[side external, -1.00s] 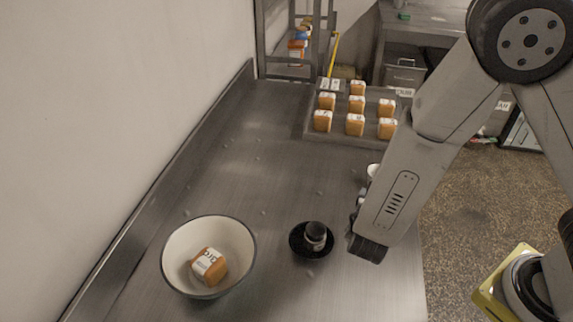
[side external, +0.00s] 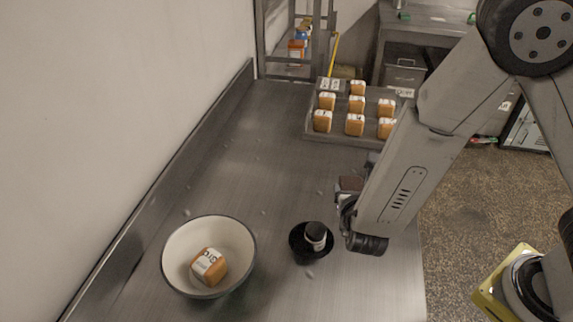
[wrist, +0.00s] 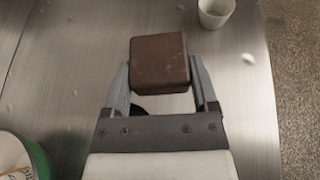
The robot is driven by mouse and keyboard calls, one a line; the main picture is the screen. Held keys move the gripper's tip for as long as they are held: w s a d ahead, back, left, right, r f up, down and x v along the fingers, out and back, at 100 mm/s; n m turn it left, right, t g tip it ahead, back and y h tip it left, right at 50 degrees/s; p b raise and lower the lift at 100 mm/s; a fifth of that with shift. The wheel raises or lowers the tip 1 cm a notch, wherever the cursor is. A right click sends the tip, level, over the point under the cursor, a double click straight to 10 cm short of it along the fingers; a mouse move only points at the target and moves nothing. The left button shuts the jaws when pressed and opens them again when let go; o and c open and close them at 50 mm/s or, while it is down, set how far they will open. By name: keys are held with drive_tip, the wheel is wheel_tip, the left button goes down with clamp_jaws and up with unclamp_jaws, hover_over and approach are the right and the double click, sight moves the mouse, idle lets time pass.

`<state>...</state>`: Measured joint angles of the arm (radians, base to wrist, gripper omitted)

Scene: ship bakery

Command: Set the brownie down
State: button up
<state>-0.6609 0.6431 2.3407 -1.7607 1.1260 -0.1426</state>
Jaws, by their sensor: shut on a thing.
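The brownie is a dark brown block, seen large in the wrist view (wrist: 160,62) and as a small part in the side view (side external: 350,184). My gripper (wrist: 160,85) is shut on it, with one finger on each side. The brownie appears raised above the counter, but the height of the gap is hard to tell.
A white bowl (side external: 176,247) holding a packaged orange item (side external: 208,266) stands front left. A tray (side external: 320,138) of several packaged items is at the back. A white cup (wrist: 214,12) shows in the wrist view. The counter's left-middle is clear.

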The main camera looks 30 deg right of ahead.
drive_tip(key=w+a+r+n+t+y, duration=0.2)
drive_tip(key=w+a+n+t+y, duration=0.1)
drive_tip(key=a+n+y, duration=0.4)
drive_tip(key=shift+w+a+r+n+y, duration=0.4)
drive_tip(key=shift+w+a, duration=0.45)
drive_tip(key=shift+a, duration=0.7)
drive_tip(key=shift+f, duration=0.1)
hover_over(253, 208)
drive_tip(key=s, duration=0.1)
drive_tip(key=f, duration=0.8)
drive_tip(key=shift+d+f, duration=0.25)
drive_tip(key=shift+f, duration=0.05)
drive_tip(key=shift+w+a+f, duration=0.1)
drive_tip(key=shift+w+f, duration=0.2)
drive_tip(key=shift+f, duration=0.05)
drive_tip(key=shift+w+a+f, duration=0.1)
drive_tip(key=shift+w+f, duration=0.15)
drive_tip(key=shift+f, duration=1.6)
